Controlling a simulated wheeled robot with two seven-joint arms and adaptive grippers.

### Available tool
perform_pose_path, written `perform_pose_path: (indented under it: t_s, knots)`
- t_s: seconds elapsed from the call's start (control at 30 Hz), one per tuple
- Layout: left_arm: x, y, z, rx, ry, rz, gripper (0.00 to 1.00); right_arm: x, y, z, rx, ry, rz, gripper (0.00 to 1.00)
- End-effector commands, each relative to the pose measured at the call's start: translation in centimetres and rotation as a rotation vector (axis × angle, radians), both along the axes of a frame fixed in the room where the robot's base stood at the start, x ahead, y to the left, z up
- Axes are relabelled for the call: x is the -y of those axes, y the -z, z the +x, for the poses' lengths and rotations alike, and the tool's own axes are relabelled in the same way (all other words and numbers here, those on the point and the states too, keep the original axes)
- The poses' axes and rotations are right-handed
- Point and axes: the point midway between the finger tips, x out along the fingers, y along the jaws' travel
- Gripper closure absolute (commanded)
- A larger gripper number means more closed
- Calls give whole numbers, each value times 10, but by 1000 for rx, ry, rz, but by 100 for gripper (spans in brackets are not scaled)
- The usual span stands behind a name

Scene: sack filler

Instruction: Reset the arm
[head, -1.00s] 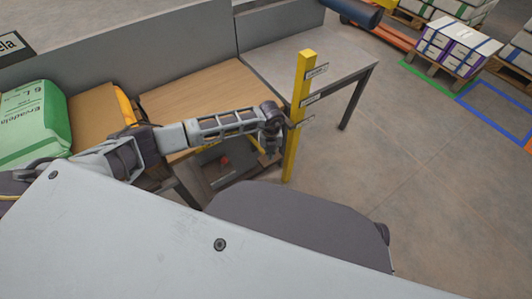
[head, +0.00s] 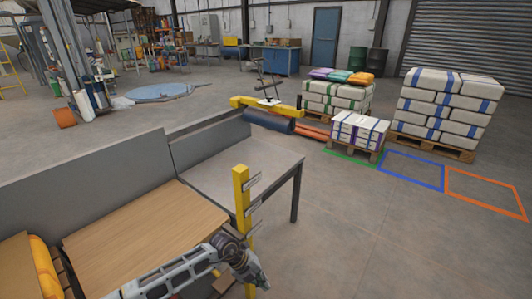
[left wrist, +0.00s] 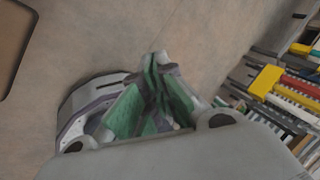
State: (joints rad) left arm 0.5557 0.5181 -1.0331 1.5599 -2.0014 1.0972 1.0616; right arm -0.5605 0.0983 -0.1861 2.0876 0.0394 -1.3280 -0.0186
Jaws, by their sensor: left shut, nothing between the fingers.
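My left arm reaches in from the bottom left in the head view, past the front of the wooden tabletop (head: 130,235). My left gripper (head: 256,284) is near the bottom edge, close to the foot of the yellow post (head: 241,200); whether it touches the post cannot be told. In the left wrist view the left gripper (left wrist: 155,62) shows its green-lined fingers brought together, with nothing held between them. Bare floor lies behind the fingers. My right gripper is in neither view.
A grey table (head: 245,170) stands behind the post. Pallets of sacks (head: 440,105) and floor outlines in green, blue (head: 412,170) and orange lie to the right. A yellow beam (head: 265,105) is behind the table. The floor at lower right is clear.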

Motion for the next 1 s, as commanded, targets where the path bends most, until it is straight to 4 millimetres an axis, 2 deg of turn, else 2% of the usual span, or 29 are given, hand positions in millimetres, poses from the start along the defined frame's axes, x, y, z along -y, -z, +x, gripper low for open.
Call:
perform_pose_path:
  t_s: [0.03,0.2,0.33,0.5,0.63,0.77,1.0]
  knots:
    - [18,-7,-5,0,-7,-74,100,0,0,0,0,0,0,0]
    - [68,-40,-12,14,-56,-324,100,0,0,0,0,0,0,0]
    - [95,-70,-11,28,-120,-503,100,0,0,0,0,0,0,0]
    - [116,-110,-3,49,-238,-714,100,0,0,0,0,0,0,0]
    - [120,-138,8,67,-351,-854,100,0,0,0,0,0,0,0]
    - [115,-161,23,84,-485,-975,100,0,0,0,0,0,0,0]
    - [84,-186,52,104,-774,-1138,100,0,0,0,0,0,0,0]
